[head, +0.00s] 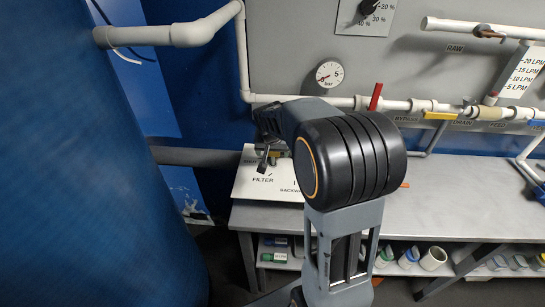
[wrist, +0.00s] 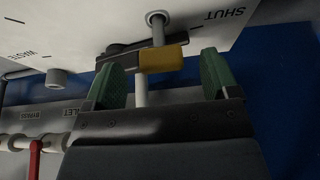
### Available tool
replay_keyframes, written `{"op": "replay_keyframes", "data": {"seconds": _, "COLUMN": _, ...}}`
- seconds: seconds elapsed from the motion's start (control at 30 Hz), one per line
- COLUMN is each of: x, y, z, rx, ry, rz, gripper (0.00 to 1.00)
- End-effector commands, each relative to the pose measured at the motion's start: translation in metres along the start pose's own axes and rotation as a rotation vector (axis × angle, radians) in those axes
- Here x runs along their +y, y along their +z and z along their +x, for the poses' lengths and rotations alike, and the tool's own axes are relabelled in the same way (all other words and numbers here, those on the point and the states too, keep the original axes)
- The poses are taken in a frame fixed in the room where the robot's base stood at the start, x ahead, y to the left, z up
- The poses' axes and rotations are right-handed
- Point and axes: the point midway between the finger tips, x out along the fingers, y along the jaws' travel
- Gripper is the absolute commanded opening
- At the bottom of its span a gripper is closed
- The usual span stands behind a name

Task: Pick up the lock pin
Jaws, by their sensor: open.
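In the wrist view my gripper (wrist: 160,82) has its two green fingers wide apart with nothing held between them. A yellow block (wrist: 164,58) shows beyond the fingertips, in line with the gap. A grey pin (wrist: 158,30) stands out of the white panel (wrist: 215,28) by the block, and a pale rod (wrist: 140,92) shows on its other side. I cannot tell which of these parts is the lock pin. A black lever (wrist: 118,50) lies along the panel beside the block. In the head view my arm hides most of this spot.
The white FILTER panel (head: 250,190) sits at the left end of a grey bench (head: 440,180). White pipes with a red handle (head: 376,96) and a gauge (head: 329,74) line the wall behind. A large blue tank (head: 80,170) fills the left. Several containers stand under the bench.

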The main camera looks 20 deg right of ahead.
Motion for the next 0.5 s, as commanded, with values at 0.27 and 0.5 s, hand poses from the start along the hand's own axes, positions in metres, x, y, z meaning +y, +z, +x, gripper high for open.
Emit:
{"op": "replay_keyframes", "data": {"seconds": 0.27, "x": 0.000, "y": -0.001, "z": 0.036, "rx": -0.004, "ry": 0.001, "rz": 0.000, "gripper": 0.81}}
{"op": "replay_keyframes", "data": {"seconds": 0.5, "x": 0.000, "y": -0.001, "z": 0.044, "rx": -0.001, "ry": 0.000, "rz": 0.000, "gripper": 0.81}}
